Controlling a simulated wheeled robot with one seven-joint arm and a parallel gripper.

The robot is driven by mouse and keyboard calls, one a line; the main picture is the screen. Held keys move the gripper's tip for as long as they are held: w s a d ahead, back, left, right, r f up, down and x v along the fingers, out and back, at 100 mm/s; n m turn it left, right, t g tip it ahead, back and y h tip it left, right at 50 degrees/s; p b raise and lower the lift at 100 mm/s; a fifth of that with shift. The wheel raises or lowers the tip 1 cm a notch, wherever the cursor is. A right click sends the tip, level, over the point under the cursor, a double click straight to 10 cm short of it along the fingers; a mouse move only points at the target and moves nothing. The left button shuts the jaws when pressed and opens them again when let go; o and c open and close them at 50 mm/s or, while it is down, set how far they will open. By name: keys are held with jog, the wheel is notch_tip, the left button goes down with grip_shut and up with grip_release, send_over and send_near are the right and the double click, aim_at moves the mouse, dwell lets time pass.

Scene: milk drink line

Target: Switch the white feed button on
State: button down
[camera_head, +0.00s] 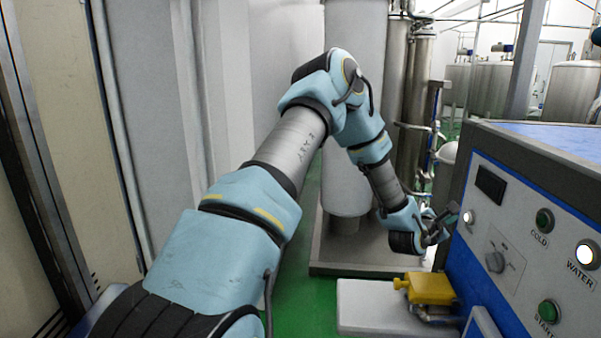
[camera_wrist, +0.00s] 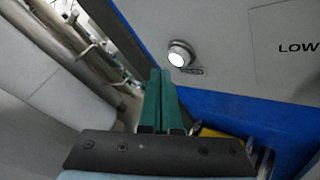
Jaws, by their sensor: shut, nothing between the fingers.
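The white feed button (camera_head: 468,217) is at the left edge of the control panel's grey face, below a dark display. In the wrist view the feed button (camera_wrist: 180,55) is a round white cap in a metal ring, with a small, hard-to-read label under it. Its cap looks pale; I cannot tell surely whether it is lit. My gripper (camera_head: 447,212) is just left of the button in the head view. In the wrist view my gripper (camera_wrist: 160,74) has its green fingers together and empty, with tips below and left of the button, apart from it in the picture.
The panel also carries a rotary knob (camera_head: 495,262), a green COLD button (camera_head: 544,220), a bright white WATER button (camera_head: 587,253) and a green START button (camera_head: 549,312). A yellow part (camera_head: 430,288) sits below my gripper. Steel pipes (camera_head: 416,100) stand behind.

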jog(key=shift+w+a, duration=0.2)
jog(key=shift+a, duration=1.2)
jog(key=shift+w+a, duration=0.15)
jog(key=shift+a, duration=1.25)
jog(key=s+a+m+g+y, duration=0.25)
jog(key=a+m+y, duration=0.75)
jog(key=a, duration=1.2)
jog(key=s+a+r+m+g+y, duration=0.2)
jog(key=s+a+r+m+g, duration=0.2)
jog(key=s+a+m, duration=0.5)
jog(key=s+a+g, duration=0.2)
jog(key=s+a, duration=0.5)
jog(key=a, duration=0.3)
jog(key=shift+s+a+y, duration=0.2)
jog(key=shift+a+y, duration=0.1)
jog(key=shift+y, duration=0.1)
